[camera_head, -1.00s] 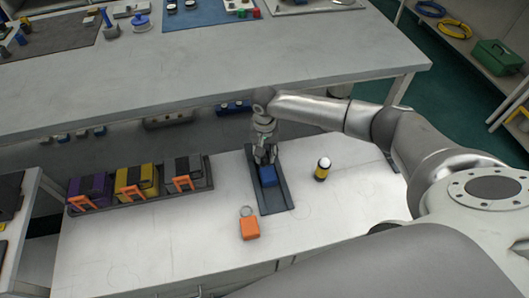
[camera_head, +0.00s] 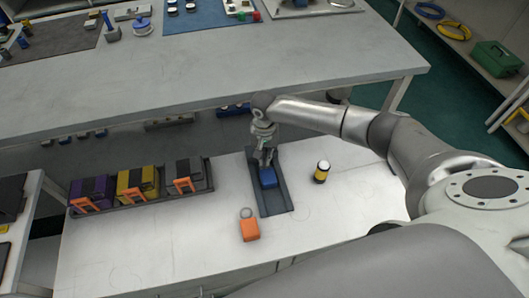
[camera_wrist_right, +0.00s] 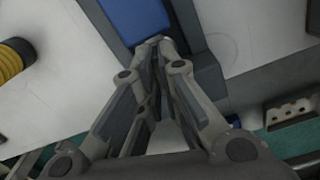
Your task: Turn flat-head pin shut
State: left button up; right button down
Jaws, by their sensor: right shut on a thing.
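A blue block (camera_head: 268,180) lies in a long dark tray (camera_head: 274,204) on the white lower bench. My right gripper (camera_head: 265,162) points down at the block's far end. In the right wrist view its fingertips (camera_wrist_right: 157,44) are close together right at the edge of the blue block (camera_wrist_right: 138,16), over the dark tray (camera_wrist_right: 202,66). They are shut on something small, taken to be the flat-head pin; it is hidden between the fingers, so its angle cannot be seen. My left gripper is not in view.
A yellow-black cylinder with a white top (camera_head: 322,171) stands right of the tray. An orange tag with a ring (camera_head: 249,229) lies in front. A rack (camera_head: 140,199) with purple, yellow and grey cases is at left. The upper table (camera_head: 200,85) overhangs behind.

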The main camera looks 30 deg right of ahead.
jog(key=m+p, duration=0.1)
jog(key=p, duration=0.2)
jog(key=m+p, duration=0.2)
jog(key=p, duration=0.1)
jog(key=m+p, duration=0.1)
jog(key=p, duration=0.1)
jog(key=shift+r+m+p, duration=0.3)
jog(key=shift+m+p, duration=0.1)
jog(key=m+p, duration=0.2)
jog(key=shift+f+m, duration=0.1)
jog(key=shift+m, duration=0.3)
jog(key=m+p, duration=0.1)
jog(key=m, duration=0.1)
jog(key=shift+m+p, duration=0.3)
jog(key=shift+p, duration=0.1)
jog(key=m+p, duration=0.1)
jog(key=m, duration=0.2)
jog(key=shift+w, duration=0.15)
jog(key=shift+d+m+p, duration=0.1)
jog(key=shift+m+p, duration=0.3)
jog(key=shift+m, duration=0.5)
jog(key=shift+w, duration=0.1)
jog(key=c, duration=1.7)
grip_release()
jog(key=shift+o, duration=0.3)
jog(key=shift+s, duration=0.2)
jog(key=shift+f, duration=0.1)
